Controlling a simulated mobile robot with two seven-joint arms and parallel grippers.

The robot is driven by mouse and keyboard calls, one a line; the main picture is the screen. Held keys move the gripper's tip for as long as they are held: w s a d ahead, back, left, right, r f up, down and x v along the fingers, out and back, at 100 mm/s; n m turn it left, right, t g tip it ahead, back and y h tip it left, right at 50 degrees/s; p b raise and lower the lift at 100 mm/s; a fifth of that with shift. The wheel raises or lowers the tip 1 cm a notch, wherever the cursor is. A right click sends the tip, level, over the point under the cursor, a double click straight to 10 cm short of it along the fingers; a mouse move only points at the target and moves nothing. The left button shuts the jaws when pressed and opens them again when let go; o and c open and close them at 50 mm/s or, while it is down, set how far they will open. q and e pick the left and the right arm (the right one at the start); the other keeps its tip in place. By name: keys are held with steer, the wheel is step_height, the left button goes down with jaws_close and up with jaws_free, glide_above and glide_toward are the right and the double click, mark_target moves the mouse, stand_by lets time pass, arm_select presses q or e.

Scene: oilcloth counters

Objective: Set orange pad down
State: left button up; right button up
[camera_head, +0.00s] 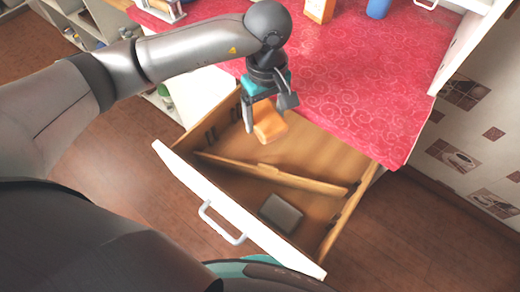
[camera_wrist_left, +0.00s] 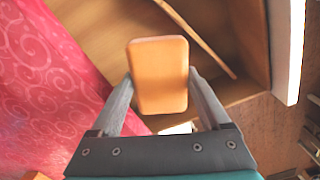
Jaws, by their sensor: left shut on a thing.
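The orange pad (camera_head: 268,121) is a small block with rounded edges. My left gripper (camera_head: 264,116) is shut on it and holds it over the back left compartment of the open drawer (camera_head: 192,172). In the left wrist view the pad (camera_wrist_left: 159,75) sits between the two fingers of my left gripper (camera_wrist_left: 160,85), with the wooden drawer behind it. I cannot tell whether the pad touches the drawer floor. My right gripper is not in view.
A wooden divider (camera_head: 268,171) splits the drawer. A dark grey block (camera_head: 281,213) lies in the front compartment. The red patterned counter (camera_head: 370,75) borders the drawer behind; an orange-framed item (camera_head: 320,10) and a blue cup (camera_head: 378,8) stand on it.

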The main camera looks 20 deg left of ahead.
arm_select(q)
steer(key=b, duration=0.1)
glide_above(264, 157)
step_height(264, 157, down, 10)
steer(key=shift+f, duration=0.2)
step_height(264, 157, down, 4)
steer(key=shift+b, duration=0.55)
steer(key=shift+f, duration=0.15)
steer(key=shift+a+f, duration=0.1)
steer(key=shift+f, duration=0.15)
steer(key=o, duration=1.1)
steer(key=shift+r, duration=0.1)
steer(key=shift+o, duration=0.3)
steer(key=shift+r, duration=0.1)
